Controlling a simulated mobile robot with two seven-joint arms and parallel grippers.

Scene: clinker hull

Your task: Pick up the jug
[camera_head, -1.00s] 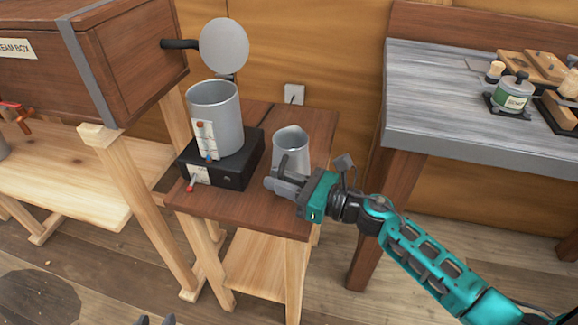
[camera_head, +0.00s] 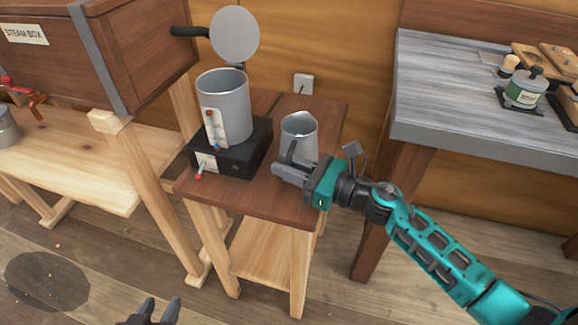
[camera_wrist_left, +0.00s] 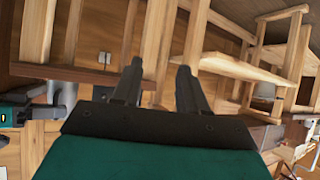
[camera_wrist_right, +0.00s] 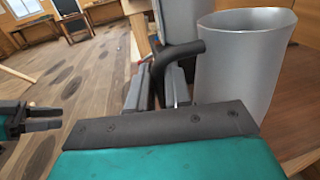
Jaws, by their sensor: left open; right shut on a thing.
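The jug (camera_head: 299,132) is a grey metal vessel, upright at the right side of the small brown table. My right gripper (camera_head: 283,168) is at its near side, shut on its dark handle. In the right wrist view the jug (camera_wrist_right: 243,70) stands just right of the fingers, and the dark curved handle (camera_wrist_right: 183,52) runs down between them. Whether its base touches the tabletop is hidden by the gripper. My left gripper (camera_head: 158,314) is open and empty at the bottom edge of the head view, away from the table; its fingers also show in the left wrist view (camera_wrist_left: 158,88).
A tall grey pot (camera_head: 223,105) stands on a black heater (camera_head: 245,150) just left of the jug. A round grey lid-like disc (camera_head: 234,35) hangs above them by the steam box (camera_head: 110,50). A grey-topped workbench (camera_head: 480,100) stands close on the right.

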